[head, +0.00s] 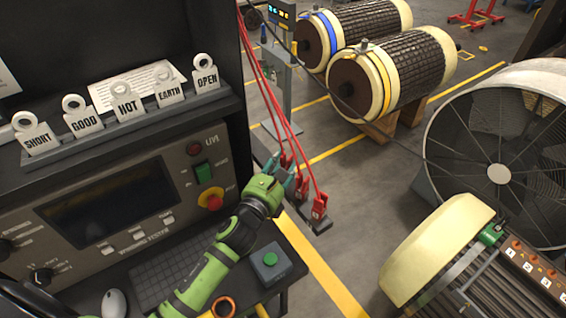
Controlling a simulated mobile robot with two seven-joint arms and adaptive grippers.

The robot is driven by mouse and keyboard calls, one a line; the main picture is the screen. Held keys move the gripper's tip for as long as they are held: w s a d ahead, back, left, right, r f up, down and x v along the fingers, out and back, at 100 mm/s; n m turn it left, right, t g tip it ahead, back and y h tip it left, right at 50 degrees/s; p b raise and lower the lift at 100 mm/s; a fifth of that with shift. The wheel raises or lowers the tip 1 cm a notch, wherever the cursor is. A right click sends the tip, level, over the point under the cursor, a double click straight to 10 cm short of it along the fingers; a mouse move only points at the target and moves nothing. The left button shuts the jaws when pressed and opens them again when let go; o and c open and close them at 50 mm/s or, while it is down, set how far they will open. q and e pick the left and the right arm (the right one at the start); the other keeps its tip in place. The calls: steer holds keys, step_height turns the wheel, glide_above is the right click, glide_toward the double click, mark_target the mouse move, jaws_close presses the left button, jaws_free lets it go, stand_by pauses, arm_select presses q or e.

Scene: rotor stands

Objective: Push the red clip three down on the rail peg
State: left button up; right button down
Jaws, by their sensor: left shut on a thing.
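Several red clips with red cables hang in a row on a dark rail at the right side of the test bench. The front red clip (320,205) sits on a dark block at the rail's near end (322,226). Another red clip (300,186) is just behind it, beside my gripper. A further red clip (285,160) is at my fingertips. My left gripper (284,173), with teal fingertips, is shut at this clip; its fingers partly hide it. The pegs are hidden, and I cannot read the clip numbers clearly. My right gripper is not in view.
The bench's winding tester (125,205) and a shelf of label tags (125,108) are at the left. A green button box (269,262) is near my left arm. Rotors (390,75) and a large fan (500,150) stand to the right. Open floor lies between.

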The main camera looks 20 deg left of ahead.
arm_select(q)
steer(key=shift+f+b, duration=0.3)
steer(key=shift+f, duration=0.15)
steer(key=o, duration=1.3)
steer(key=s, duration=0.4)
steer(key=s+a, duration=0.1)
steer(key=s, duration=0.7)
steer(key=shift+a, duration=0.25)
